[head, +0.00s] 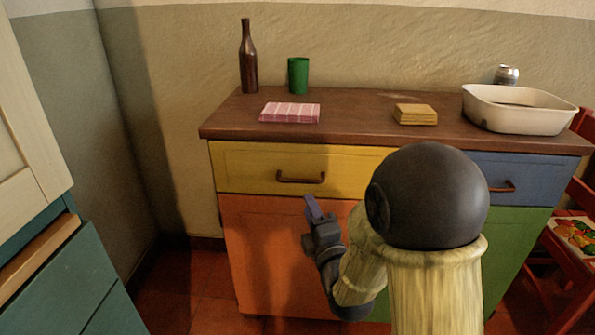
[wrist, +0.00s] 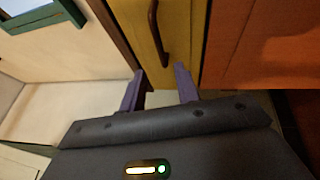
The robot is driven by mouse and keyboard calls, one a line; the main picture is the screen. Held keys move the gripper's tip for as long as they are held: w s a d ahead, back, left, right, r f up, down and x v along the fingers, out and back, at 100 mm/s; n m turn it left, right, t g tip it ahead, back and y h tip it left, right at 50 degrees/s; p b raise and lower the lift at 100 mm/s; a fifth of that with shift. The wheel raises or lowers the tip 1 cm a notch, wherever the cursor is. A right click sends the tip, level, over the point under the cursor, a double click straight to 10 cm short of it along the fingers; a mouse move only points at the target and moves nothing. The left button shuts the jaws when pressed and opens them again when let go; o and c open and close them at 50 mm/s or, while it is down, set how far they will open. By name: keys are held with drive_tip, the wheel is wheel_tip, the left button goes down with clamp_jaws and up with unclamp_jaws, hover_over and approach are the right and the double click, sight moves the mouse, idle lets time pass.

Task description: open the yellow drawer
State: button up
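The yellow drawer (head: 245,168) is at the upper left of the cabinet and looks shut, its front flush. Its dark curved handle (head: 301,179) sits in the middle of the front. My gripper (head: 314,207) is just below the handle in the head view, in front of the orange door. In the wrist view the yellow front (wrist: 184,38) and the handle (wrist: 156,32) lie ahead of the two purple fingers. The fingers (wrist: 159,83) are apart with nothing between them. The handle's near end is close to the gap, and I cannot tell whether anything touches.
A blue drawer (head: 530,178) is at right, above a green door (head: 512,240); an orange door (head: 255,250) is below the yellow drawer. The wooden top (head: 360,112) holds a bottle (head: 248,65), green cup (head: 298,75) and white basin (head: 515,115). A teal cabinet (head: 70,285) stands at left.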

sight(297, 181)
drive_tip(key=p+x, duration=0.2)
drive_tip(key=x, duration=0.8)
clamp_jaws()
